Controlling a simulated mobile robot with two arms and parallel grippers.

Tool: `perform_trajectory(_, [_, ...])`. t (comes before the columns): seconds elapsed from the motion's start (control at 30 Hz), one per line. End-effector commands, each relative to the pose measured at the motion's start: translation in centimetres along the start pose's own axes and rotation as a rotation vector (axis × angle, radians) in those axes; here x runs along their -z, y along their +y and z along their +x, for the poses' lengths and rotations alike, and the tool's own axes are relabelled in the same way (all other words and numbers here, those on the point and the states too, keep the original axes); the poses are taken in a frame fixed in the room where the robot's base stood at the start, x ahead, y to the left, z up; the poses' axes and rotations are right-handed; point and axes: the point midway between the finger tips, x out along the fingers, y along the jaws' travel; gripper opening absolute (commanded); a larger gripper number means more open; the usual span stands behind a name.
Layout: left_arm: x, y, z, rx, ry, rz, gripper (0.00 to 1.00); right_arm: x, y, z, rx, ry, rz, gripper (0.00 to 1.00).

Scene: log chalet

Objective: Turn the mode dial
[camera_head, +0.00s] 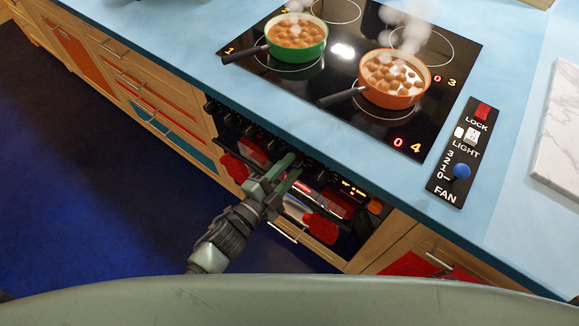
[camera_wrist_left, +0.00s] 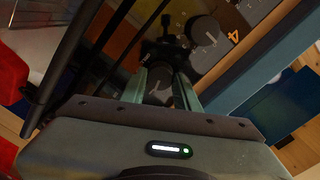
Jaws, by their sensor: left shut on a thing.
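The oven's control strip (camera_head: 340,186) lies under the worktop's front edge, with a row of dark knobs and small glowing orange marks. My left gripper (camera_head: 292,165) reaches up to this strip from below. In the left wrist view its two fingers (camera_wrist_left: 166,88) are closed on either side of a dark round knob (camera_wrist_left: 160,88), whose face is partly hidden. I cannot tell for certain which knob is the mode dial. My right gripper is not in view.
A black hob (camera_head: 340,70) bears a steaming green pot (camera_head: 312,52) and a steaming orange pot (camera_head: 424,88). A fan panel (camera_head: 445,180) with a blue knob is to the right. Red oven gloves (camera_head: 320,228) hang below the strip. The dark blue floor (camera_head: 90,200) at left is clear.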

Motion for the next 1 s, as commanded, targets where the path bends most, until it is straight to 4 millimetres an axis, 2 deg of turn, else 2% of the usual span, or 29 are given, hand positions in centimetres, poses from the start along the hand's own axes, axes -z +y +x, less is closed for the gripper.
perform_trajectory(0.43, [0.1, 0.1, 0.0, -0.001, 0.001, 0.009, 0.00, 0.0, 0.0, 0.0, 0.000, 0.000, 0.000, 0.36])
perform_trajectory(0.47, [0.1, 0.1, 0.0, -0.001, 0.001, 0.009, 0.36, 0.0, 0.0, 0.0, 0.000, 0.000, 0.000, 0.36])
perform_trajectory(0.5, [0.1, 0.1, 0.0, -0.001, 0.001, 0.009, 0.48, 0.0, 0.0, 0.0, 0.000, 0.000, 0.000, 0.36])
perform_trajectory(0.53, [0.0, 0.1, 0.0, -0.001, 0.000, 0.009, 0.53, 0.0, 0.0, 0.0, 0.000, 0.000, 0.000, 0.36])
perform_trajectory(0.87, [0.0, 0.1, -0.2, -0.001, 0.000, 0.008, 0.53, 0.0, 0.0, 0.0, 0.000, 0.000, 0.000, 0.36])
perform_trajectory(1.0, [-0.1, 0.2, -1.8, -0.003, -0.002, 0.008, 0.53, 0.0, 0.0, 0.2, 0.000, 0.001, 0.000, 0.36])
